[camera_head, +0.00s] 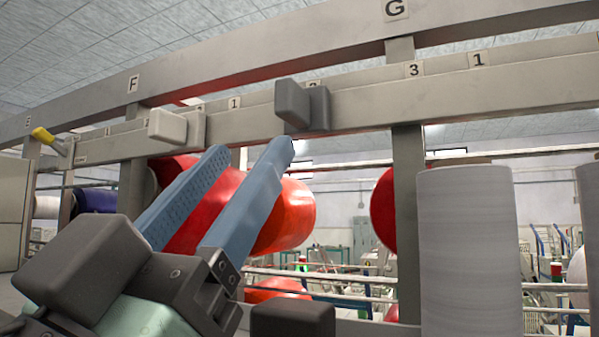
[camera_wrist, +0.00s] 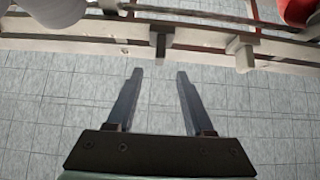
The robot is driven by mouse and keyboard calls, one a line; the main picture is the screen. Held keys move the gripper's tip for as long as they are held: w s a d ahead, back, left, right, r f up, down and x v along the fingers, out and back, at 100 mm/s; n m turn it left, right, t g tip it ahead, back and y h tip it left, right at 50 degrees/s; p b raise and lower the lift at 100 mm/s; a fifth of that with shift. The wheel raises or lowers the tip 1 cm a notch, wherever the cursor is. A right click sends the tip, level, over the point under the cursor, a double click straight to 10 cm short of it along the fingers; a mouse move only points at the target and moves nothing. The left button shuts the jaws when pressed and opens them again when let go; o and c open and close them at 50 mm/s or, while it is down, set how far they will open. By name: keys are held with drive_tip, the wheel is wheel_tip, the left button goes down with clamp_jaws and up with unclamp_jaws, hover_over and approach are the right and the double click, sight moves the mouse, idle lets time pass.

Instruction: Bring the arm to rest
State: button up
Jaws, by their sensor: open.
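My gripper (camera_head: 252,150) is in the lower left of the head view, its two blue fingers pointing up and away. The fingers are apart with nothing between them, and they show open and empty in the wrist view (camera_wrist: 155,73) too. In the head view the fingertips overlap the red bobbins behind them and end just below the rack's beam. Whether they touch anything there cannot be told. In the wrist view the fingertips are apart from the rack, with tiled floor behind them.
A metal rack beam (camera_head: 365,104) with number labels crosses the head view. It carries a dark block (camera_head: 292,103), a white block (camera_head: 167,126) and a yellow-tipped lever (camera_head: 43,135). A red bobbin (camera_head: 297,215) sits behind my fingers. A grey-white cylinder (camera_head: 468,250) stands at right.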

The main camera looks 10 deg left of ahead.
drive_tip(key=shift+s+a+f, duration=0.2)
drive_tip(key=shift+s+f, duration=0.3)
